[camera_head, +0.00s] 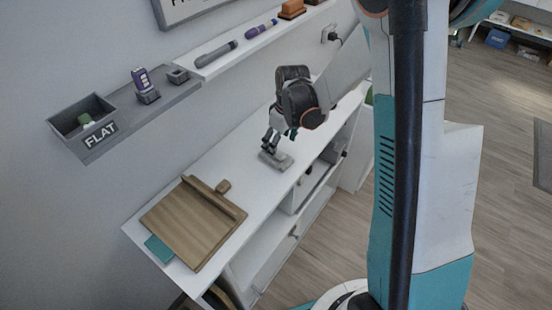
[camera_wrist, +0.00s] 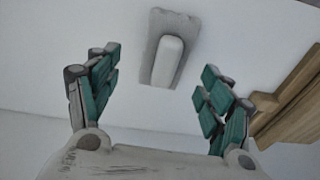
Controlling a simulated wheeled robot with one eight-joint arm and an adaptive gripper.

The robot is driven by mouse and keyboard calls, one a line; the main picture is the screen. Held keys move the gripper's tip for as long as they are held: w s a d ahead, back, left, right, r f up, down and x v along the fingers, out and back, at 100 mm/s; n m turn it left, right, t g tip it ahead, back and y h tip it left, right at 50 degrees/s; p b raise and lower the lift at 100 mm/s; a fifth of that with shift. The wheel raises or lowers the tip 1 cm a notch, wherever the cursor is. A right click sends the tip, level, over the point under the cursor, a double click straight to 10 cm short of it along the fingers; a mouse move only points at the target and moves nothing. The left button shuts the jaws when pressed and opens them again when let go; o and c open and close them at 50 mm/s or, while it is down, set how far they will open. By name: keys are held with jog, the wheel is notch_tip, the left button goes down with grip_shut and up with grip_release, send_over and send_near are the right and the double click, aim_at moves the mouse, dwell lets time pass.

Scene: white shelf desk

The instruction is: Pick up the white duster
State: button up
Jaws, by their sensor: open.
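The white duster (camera_head: 276,160) lies flat on the white desk, right of the wooden board. It has a grey flat base and a paler raised handle, which shows clearly in the wrist view (camera_wrist: 168,60). My gripper (camera_head: 272,145) is over the duster in the head view and hides part of it. In the wrist view my gripper (camera_wrist: 160,92) is open, with teal-padded fingers wide apart and nothing between them. The duster appears beyond the fingertips there, centred between the two fingers. I see no finger touching it.
A wall shelf (camera_head: 140,118) above holds a tray marked FLAT. Open desk surface surrounds the duster.

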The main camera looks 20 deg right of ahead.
jog(key=shift+w+a+f+b, duration=0.15)
jog(key=shift+f+b, duration=0.3)
jog(key=shift+f, duration=0.45)
jog(key=shift+a+f+b, duration=0.2)
jog(key=shift+f+b, duration=0.2)
jog(key=shift+f, duration=0.5)
jog(key=shift+w+a+f+b, duration=0.15)
jog(key=shift+f+b, duration=0.3)
jog(key=shift+f, duration=0.45)
jog(key=shift+s, duration=0.15)
jog(key=shift+r, duration=0.1)
jog(key=c, duration=1.1)
